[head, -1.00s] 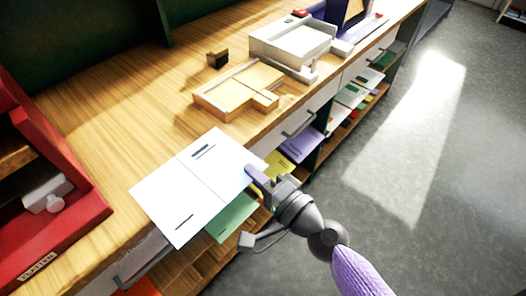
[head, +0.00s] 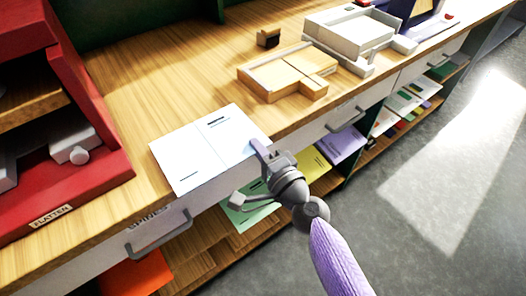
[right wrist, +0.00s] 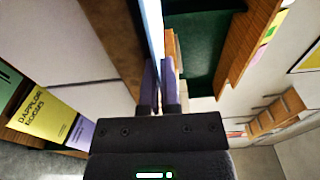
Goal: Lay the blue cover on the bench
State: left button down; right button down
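The blue cover (head: 190,150) is a very pale blue open sheet with a centre fold and small dark print lines. It is over the front of the wooden bench (head: 120,80), roughly level. I cannot tell whether it touches the top. My right gripper (head: 262,158) is at its right front corner, with its fingers closed on the edge. In the right wrist view the cover shows edge-on as a thin pale strip (right wrist: 152,30) running between the purple fingertips (right wrist: 159,85). My left gripper is not in view.
A red press (head: 95,110) labelled FLATTEN stands at left. A wooden tray (head: 285,75), a small dark block (head: 268,38) and a grey-white device (head: 350,35) stand farther back. Below are drawer handles (head: 160,235) and shelves with green (head: 250,212), yellow, purple and orange covers.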

jog(key=shift+s+f, duration=0.1)
jog(key=shift+f, duration=0.25)
jog(key=c, duration=0.8)
grip_release()
jog(key=shift+s+f, duration=0.1)
jog(key=shift+f, duration=0.05)
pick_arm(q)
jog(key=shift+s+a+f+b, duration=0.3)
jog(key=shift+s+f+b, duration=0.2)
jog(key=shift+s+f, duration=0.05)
pick_arm(e)
jog(key=shift+r+v, duration=0.15)
jog(key=shift+v, duration=1.45)
jog(key=shift+r+v, duration=0.15)
jog(key=shift+v, duration=1.45)
jog(key=shift+r+v, duration=0.15)
jog(key=shift+v, duration=1.45)
